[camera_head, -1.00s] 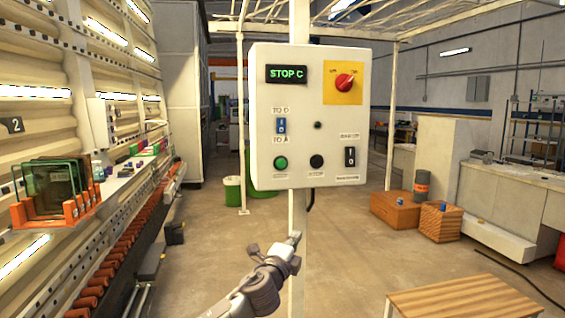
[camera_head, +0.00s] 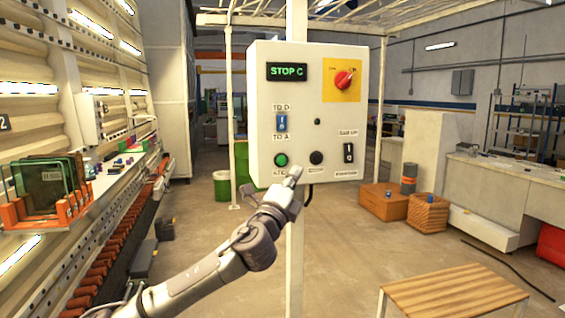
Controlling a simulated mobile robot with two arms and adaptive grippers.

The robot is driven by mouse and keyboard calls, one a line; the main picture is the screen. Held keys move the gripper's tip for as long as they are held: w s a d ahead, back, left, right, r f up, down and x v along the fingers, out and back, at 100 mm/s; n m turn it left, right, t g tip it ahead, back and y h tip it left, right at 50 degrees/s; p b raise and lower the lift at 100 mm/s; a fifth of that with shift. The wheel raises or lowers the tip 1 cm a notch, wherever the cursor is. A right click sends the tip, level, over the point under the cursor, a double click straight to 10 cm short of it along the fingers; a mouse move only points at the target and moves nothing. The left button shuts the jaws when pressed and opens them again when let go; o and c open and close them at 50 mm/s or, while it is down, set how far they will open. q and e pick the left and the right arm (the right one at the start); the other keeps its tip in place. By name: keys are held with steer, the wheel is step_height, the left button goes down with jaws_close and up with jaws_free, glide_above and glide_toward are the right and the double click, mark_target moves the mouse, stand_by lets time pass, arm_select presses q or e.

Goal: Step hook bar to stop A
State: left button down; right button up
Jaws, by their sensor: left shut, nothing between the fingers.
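A white control box (camera_head: 305,100) on a pale post faces me. Its display (camera_head: 287,72) reads "STOP C" in green. Below is a blue rocker switch (camera_head: 282,122), labelled "TO D" above and "TO A" below. A green button (camera_head: 281,160) sits at the lower left, a black button (camera_head: 316,158) beside it, and a black switch (camera_head: 348,153) at the right. A red rotary knob (camera_head: 343,78) is on a yellow plate. My left gripper (camera_head: 295,171) is shut and empty, its tip just below and between the green and black buttons; contact cannot be told. My right gripper is out of view.
An orange rack with glass panes (camera_head: 52,185) stands at the left along the washer, above a row of rollers. A wooden table (camera_head: 455,290) is at the lower right. Wooden crates (camera_head: 383,202) stand behind. The floor between is open.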

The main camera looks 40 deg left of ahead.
mark_target(284, 165)
arm_select(q)
steer(key=shift+w+a+b, duration=0.35)
steer(key=shift+w+a, duration=1.1)
steer(key=shift+a, duration=0.25)
steer(key=shift+w+a+b, duration=0.3)
steer(key=shift+w+a, duration=1.1)
steer(key=shift+a, duration=0.25)
steer(key=shift+a, duration=0.1)
steer(key=shift+w+a, duration=0.2)
steer(key=shift+w, duration=0.05)
steer(key=shift+w+a, duration=0.3)
steer(key=shift+a, duration=0.15)
steer(key=shift+d+r, duration=0.1)
steer(key=shift+s+d, duration=0.55)
steer(key=shift+s, duration=0.05)
